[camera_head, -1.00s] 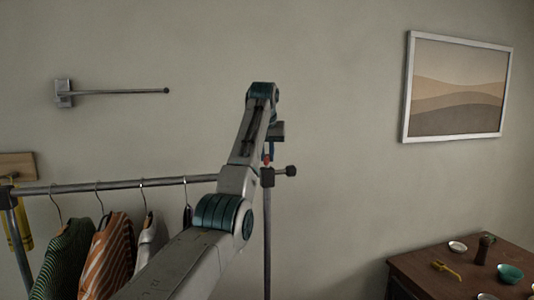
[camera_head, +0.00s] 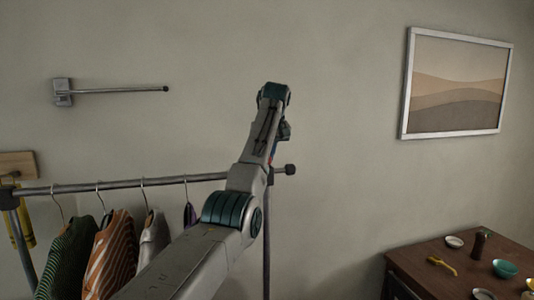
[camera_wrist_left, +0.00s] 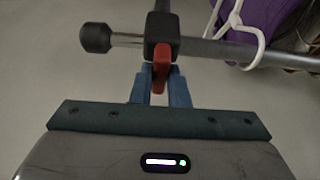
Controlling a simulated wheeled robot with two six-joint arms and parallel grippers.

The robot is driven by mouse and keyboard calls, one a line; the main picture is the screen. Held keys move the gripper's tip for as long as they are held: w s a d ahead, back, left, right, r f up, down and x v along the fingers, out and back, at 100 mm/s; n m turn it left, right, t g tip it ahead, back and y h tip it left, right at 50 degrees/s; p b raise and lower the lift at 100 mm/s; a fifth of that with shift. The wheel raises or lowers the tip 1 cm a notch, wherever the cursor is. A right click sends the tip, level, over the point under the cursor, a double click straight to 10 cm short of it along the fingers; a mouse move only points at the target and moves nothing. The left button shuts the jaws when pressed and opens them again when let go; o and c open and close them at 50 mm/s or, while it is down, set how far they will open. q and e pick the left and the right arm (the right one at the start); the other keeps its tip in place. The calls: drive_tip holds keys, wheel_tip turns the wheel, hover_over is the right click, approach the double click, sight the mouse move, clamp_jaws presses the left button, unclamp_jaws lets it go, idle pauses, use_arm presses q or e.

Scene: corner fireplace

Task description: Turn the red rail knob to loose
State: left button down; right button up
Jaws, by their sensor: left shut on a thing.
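The red rail knob (camera_wrist_left: 161,62) shows in the left wrist view, below a black clamp block (camera_wrist_left: 162,36) at the rail's end. My left gripper (camera_wrist_left: 160,88) has its blue fingers on either side of the knob's lower part and is shut on it. In the head view my left arm hides most of the gripper, and the clamp and knob are largely covered behind the wrist. The rail (camera_head: 120,184) runs left from there and ends in a black cap (camera_head: 290,169). My right gripper is not in view.
Striped garments (camera_head: 108,255) hang on the rail left of my arm. A purple garment and white hanger (camera_wrist_left: 238,25) are close to the clamp in the wrist view. A brown table (camera_head: 430,285) with bowls stands at lower right. The wall between is clear.

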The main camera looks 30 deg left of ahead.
use_arm(q)
drive_tip(key=shift+f, duration=0.2)
drive_tip(key=c, duration=1.4)
unclamp_jaws()
drive_tip(key=shift+r, duration=0.15)
drive_tip(key=shift+d+r, duration=0.1)
drive_tip(key=shift+r, duration=0.05)
drive_tip(key=shift+s+r, duration=0.1)
drive_tip(key=shift+r, duration=0.15)
drive_tip(key=b+v, duration=0.2)
drive_tip(key=v, duration=0.8)
drive_tip(key=shift+d+b, duration=0.15)
drive_tip(key=shift+b, duration=0.25)
